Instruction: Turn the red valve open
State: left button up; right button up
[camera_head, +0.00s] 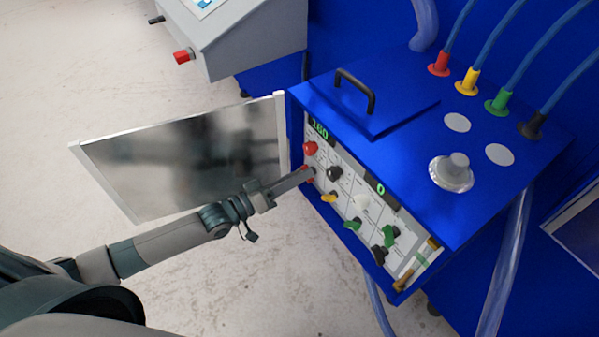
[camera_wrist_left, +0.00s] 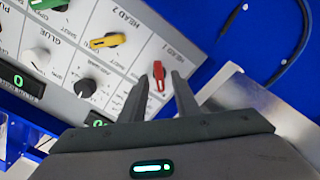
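The red valve (camera_wrist_left: 158,76) is a small red lever handle on the white control panel, beside the label HEAD 1. In the left wrist view it sits between the tips of my left gripper (camera_wrist_left: 160,80), with a visible gap to the fingers. The fingers are apart. In the head view my left gripper (camera_head: 305,173) reaches the left edge of the panel, and the red valve shows only as a bit of red beside its tip (camera_head: 309,180). Whether the fingers touch the valve cannot be told. My right gripper is not in view.
The blue machine (camera_head: 400,150) carries the panel. A red knob (camera_head: 310,148), a black knob (camera_head: 334,173) and a yellow valve (camera_head: 329,197) are close to my gripper. An open panel door (camera_head: 190,160) stands left, just behind my arm. A grey console (camera_head: 240,40) is farther back.

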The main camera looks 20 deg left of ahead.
pick_arm(q)
jog(key=shift+w+d, duration=0.2)
jog(key=shift+w, duration=0.05)
jog(key=shift+c, duration=0.2)
grip_shut()
jog(key=shift+m, duration=0.4)
jog(key=m, duration=1.1)
jog(key=m+b, duration=0.1)
jog(key=m, duration=0.5)
jog(key=shift+s+d, duration=0.25)
jog(key=shift+s, duration=0.05)
